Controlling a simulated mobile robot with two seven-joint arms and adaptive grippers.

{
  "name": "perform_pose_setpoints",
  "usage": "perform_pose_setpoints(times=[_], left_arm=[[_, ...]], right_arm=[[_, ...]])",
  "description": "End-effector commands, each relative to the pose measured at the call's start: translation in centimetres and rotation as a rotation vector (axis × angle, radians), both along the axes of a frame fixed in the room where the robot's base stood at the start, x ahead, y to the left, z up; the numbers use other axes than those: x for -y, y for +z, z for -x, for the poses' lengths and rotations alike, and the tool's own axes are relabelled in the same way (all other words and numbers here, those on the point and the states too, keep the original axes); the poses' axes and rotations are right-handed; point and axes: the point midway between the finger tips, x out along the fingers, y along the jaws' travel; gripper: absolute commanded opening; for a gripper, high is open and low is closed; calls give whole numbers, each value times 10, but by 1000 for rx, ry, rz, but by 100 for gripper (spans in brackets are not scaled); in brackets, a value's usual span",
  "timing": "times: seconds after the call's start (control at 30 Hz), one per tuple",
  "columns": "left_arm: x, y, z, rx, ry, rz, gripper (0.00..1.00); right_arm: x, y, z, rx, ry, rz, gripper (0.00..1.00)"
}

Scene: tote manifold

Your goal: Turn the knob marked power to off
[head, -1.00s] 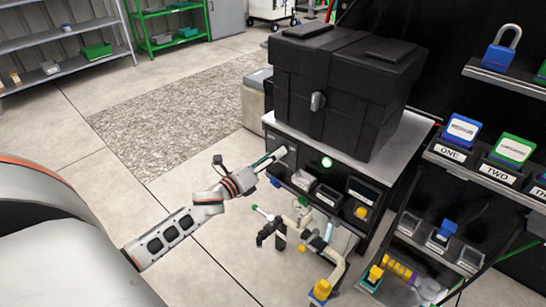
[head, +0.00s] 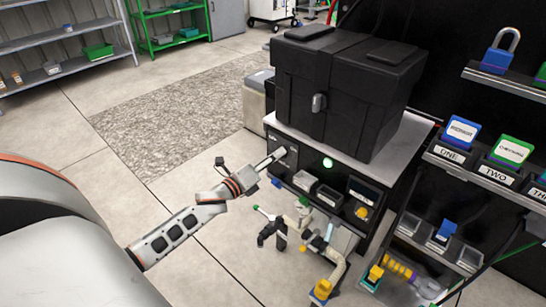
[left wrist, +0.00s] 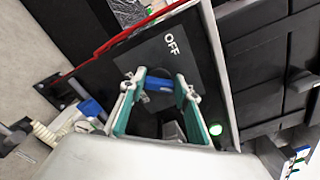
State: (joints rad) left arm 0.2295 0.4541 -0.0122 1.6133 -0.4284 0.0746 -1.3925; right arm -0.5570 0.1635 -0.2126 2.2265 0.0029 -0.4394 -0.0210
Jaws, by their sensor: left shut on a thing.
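The black control panel (head: 292,150) is on the front of the cabinet under the large black case. In the left wrist view a dark plate with the white word OFF (left wrist: 172,45) lies just beyond the fingertips. My left gripper (head: 280,156) reaches the panel's left end. In the left wrist view its teal fingers (left wrist: 160,92) are on either side of a small blue part (left wrist: 157,84), which appears to belong to the power knob. The fingers hide most of the knob, and its pointing direction is unclear. My right gripper is in neither current view.
A green lamp (head: 327,163) glows right of the gripper. The black case (head: 345,90) stands above on the cabinet top. White pipes with coloured valves (head: 300,220) stand below. Labelled bins (head: 450,153) are at the right. The floor at left is open.

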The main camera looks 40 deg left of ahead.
Motion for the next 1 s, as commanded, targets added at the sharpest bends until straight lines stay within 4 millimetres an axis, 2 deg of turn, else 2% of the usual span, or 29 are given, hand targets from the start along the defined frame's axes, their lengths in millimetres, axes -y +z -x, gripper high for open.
perform_pose_setpoints(times=[0.13, 0.43, 0.83, 1.0], left_arm=[[-1, 4, -1, -4, 1, 114, 10], [-2, 3, -1, -27, 1, 397, 10], [-2, 0, -1, -57, 1, 776, 10], [-2, -1, -1, -69, 1, 936, 10]], right_arm=[[2, 7, -3, 12, -2, 3, 40], [8, 2, 5, -11, -12, 15, 40], [12, 7, 3, -11, -28, 18, 40], [12, 5, 9, -24, -32, 20, 40]])
